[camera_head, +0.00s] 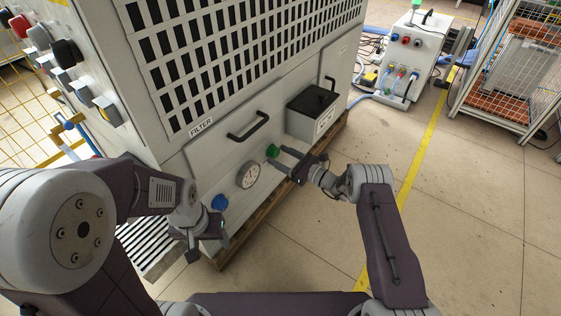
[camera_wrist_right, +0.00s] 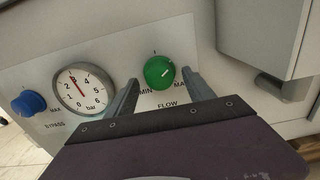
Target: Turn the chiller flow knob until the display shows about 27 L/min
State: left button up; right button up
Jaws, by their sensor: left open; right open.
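The green flow knob (camera_wrist_right: 159,72) is on the chiller's lower front panel, above the word FLOW between MIN and MAX. Its white mark slants to the upper right in the right wrist view. The knob also shows in the head view (camera_head: 272,151). My right gripper (camera_wrist_right: 163,80) is open, with one finger on each side of the knob; I cannot tell whether they touch it. My left gripper (camera_head: 207,247) is open and empty, low in front of the panel near the blue bypass knob (camera_head: 219,202). No readable L/min display shows.
A round bar gauge (camera_wrist_right: 85,88) sits between the flow knob and the blue bypass knob. A black-topped box (camera_head: 312,108) juts from the chiller front, right of the flow knob. The chiller stands on a wooden pallet (camera_head: 238,247). Open floor lies to the right.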

jog(key=shift+w+a, duration=0.1)
jog(key=shift+a, duration=0.05)
grip_shut()
jog(key=shift+n, duration=0.3)
jog(key=n, duration=0.4)
jog(key=shift+n+p, duration=0.3)
jog(key=shift+n, duration=2.3)
grip_release()
